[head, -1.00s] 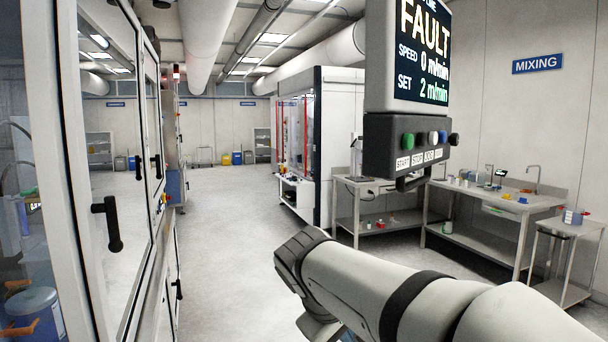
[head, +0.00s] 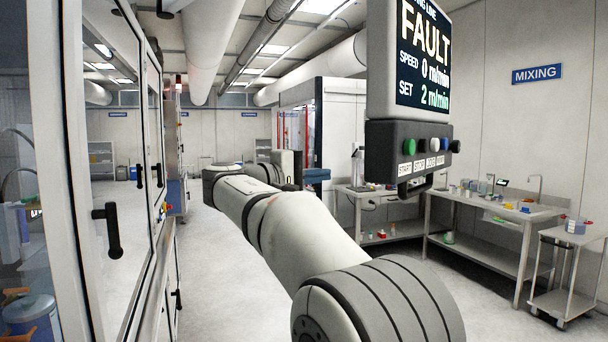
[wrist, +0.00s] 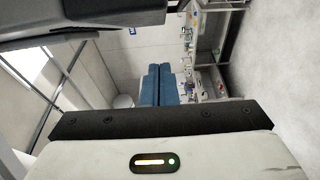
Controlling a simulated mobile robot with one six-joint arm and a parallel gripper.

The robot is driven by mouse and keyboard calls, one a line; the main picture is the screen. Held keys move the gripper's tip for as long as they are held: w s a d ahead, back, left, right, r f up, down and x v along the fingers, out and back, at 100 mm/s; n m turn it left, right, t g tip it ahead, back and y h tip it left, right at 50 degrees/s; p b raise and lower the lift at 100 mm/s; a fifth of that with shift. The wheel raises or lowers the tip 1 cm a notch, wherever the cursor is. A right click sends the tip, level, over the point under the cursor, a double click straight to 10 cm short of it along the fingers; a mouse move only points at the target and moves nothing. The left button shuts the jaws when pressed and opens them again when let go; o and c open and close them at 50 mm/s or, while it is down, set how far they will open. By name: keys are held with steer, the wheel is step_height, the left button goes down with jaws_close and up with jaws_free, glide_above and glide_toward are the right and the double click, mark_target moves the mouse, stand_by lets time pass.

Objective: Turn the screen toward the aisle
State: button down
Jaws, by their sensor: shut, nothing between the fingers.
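The screen (head: 424,60) hangs at upper right in the head view, its lit face showing FAULT and turned partly to the right. Below it is a dark button box (head: 385,150) with a handle (head: 412,190) underneath. My gripper (head: 322,176) is left of the handle in the picture, apart from it, with its blue fingers pointing right. In the wrist view the blue fingers (wrist: 160,84) lie together, with nothing between them. A dark body (wrist: 115,12) at the wrist view's top edge seems to be the button box; its handle cannot be made out there.
A glazed cabinet (head: 110,180) with handles lines the left side. Steel benches (head: 490,215) and a small cart (head: 565,265) stand at right. A white enclosure (head: 342,115) stands behind my gripper. The aisle floor (head: 215,290) is clear.

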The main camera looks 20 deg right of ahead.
steer(key=s+d+p, duration=0.1)
steer(key=d, duration=0.5)
steer(key=shift+s+d+p, duration=0.3)
steer(key=shift+d+p, duration=0.05)
